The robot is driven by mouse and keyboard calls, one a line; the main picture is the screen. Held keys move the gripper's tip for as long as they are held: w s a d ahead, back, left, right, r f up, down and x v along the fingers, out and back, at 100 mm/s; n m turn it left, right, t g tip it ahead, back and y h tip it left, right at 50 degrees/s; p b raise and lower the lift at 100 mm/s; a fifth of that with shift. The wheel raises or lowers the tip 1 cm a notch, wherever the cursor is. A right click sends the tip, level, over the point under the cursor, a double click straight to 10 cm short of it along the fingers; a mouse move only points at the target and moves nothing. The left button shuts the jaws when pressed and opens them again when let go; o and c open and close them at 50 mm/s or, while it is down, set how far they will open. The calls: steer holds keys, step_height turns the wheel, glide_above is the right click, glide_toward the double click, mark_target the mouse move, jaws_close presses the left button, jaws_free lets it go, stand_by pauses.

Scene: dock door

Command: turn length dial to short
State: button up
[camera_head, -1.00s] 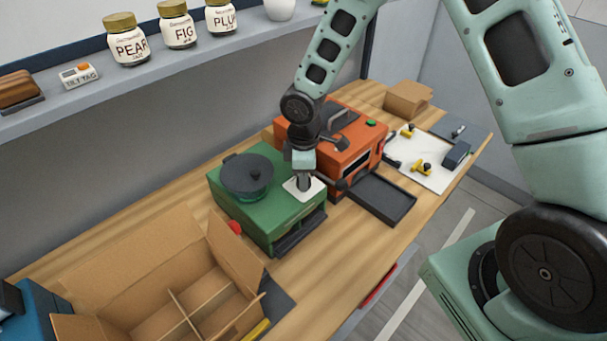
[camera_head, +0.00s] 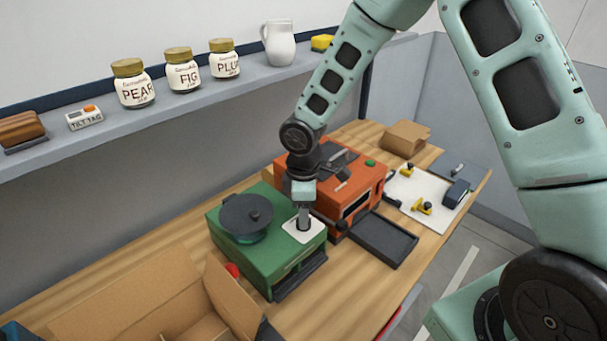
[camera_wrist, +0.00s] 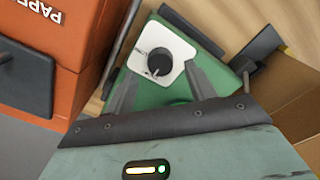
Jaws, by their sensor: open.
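The length dial (camera_wrist: 159,62) is a dark round knob on a white plate (camera_wrist: 170,43) on top of the green machine (camera_head: 232,257). In the wrist view the dial lies ahead of and between the two fingers of my gripper (camera_wrist: 160,82), which are spread apart. I see no finger touching it, though the gap in depth is hard to judge. In the head view my gripper (camera_head: 303,218) points down over the white plate and hides most of the dial. The dial's markings are too small to read.
An orange machine (camera_head: 356,198) stands close on the right, with a dark tray (camera_head: 385,240) before it. A black round lid (camera_head: 246,213) sits on the green machine. An open cardboard box (camera_head: 130,300) is at front left. Jars (camera_head: 183,73) line the shelf.

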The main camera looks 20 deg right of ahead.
step_height(320, 180, up, 15)
steer(key=b, duration=0.2)
steer(key=shift+f, duration=0.15)
stand_by(0.3)
